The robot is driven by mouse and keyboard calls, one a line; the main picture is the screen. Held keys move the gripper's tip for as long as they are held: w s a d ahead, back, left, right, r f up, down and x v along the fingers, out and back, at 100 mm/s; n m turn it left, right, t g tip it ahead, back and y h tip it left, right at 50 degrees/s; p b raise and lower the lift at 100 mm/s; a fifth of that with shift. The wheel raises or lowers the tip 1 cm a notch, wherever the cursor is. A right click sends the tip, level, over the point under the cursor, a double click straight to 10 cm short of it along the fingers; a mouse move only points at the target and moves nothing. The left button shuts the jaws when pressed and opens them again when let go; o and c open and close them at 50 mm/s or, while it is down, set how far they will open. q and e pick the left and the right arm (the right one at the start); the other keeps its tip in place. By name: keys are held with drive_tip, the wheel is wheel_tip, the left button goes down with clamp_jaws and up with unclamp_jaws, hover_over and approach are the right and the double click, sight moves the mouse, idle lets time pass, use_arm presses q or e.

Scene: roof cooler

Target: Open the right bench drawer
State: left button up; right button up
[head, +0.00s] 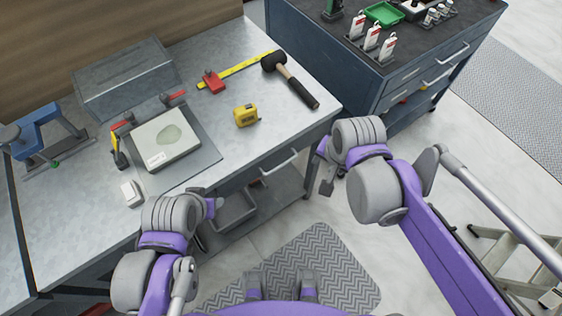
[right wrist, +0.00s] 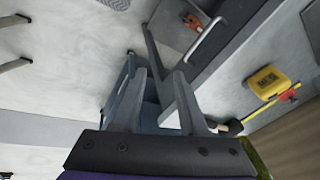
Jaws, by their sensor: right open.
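The right bench drawer (head: 262,178) is in the front of the metal workbench (head: 235,160), with a pale bar handle (head: 280,166). The handle (right wrist: 206,40) also shows in the right wrist view, above and right of the fingers. The drawer front looks flush with the bench; I cannot tell whether it is slightly out. My right gripper (head: 323,172) is open and empty, off the bench's right corner, to the right of the handle and apart from it. Its two fingers (right wrist: 160,85) show in the right wrist view.
A mallet (head: 290,80), yellow tape measure (head: 246,115) and grey slab (head: 165,140) lie on the bench. A dark blue tool cabinet (head: 315,55) stands beyond the bench's right end. A stepladder (head: 510,255) is at right.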

sight(282, 165)
drive_tip(key=w+a+f+m+g+b, duration=0.25)
drive_tip(key=w+a+m, duration=0.3)
drive_tip(key=a, duration=0.35)
use_arm(q)
drive_tip(key=f, duration=0.2)
drive_tip(key=s+f, duration=0.1)
drive_tip(key=shift+f, duration=0.35)
use_arm(e)
drive_tip(key=shift+n+t, duration=0.35)
drive_tip(key=shift+t, duration=0.1)
drive_tip(key=f, duration=0.3)
drive_tip(key=w+f, duration=0.1)
drive_tip(key=f, duration=0.3)
drive_tip(key=a+f, duration=0.1)
drive_tip(key=f, duration=0.2)
drive_tip(key=shift+w+a+f, duration=0.1)
drive_tip(key=shift+w+f, duration=0.2)
drive_tip(key=shift+w, duration=0.05)
clamp_jaws()
